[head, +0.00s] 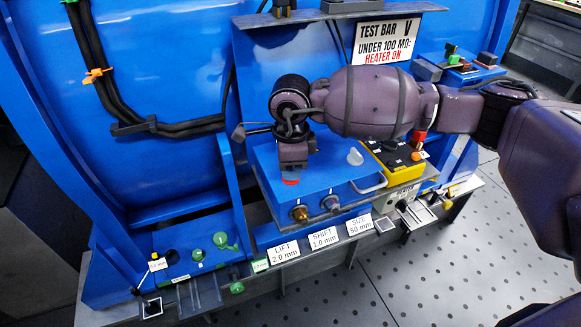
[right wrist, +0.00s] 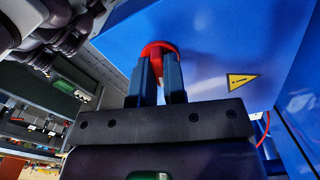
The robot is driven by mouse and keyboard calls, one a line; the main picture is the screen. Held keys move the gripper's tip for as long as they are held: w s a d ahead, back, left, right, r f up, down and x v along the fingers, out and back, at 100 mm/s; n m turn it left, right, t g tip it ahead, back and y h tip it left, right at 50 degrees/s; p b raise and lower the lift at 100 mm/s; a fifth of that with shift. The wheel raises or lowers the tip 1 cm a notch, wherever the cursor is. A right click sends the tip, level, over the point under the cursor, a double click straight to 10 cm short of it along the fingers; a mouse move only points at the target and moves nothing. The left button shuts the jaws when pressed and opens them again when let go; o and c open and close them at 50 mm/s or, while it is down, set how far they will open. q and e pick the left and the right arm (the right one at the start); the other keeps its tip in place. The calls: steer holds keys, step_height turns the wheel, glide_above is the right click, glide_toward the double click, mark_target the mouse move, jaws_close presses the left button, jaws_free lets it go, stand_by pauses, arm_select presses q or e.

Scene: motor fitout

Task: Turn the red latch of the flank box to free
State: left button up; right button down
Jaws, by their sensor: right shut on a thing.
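The red latch (head: 291,182) shows as a small red edge on top of the blue box (head: 325,178), just under my right gripper (head: 292,167). In the right wrist view the red latch (right wrist: 158,50) sits against a blue face of the box (right wrist: 225,40). The two dark fingers of my right gripper (right wrist: 160,82) stand on either side of the latch, shut on it. The fingers and wrist hide much of the latch, and I cannot tell its turn angle. My left gripper is not in view.
A brass knob (head: 299,213) and a grey knob (head: 330,203) stick out of the box front, beside a metal handle (head: 370,184). A yellow control box (head: 400,160) stands to the right. A sign (head: 385,41) hangs behind my arm. Black cables (head: 95,65) run at left.

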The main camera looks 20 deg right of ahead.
steer(key=shift+n, duration=1.5)
steer(key=c, duration=1.2)
jaws_free()
steer(key=shift+r, duration=0.15)
steer(key=shift+r, duration=0.3)
step_height(320, 180, up, 10)
steer(key=shift+p, duration=0.5)
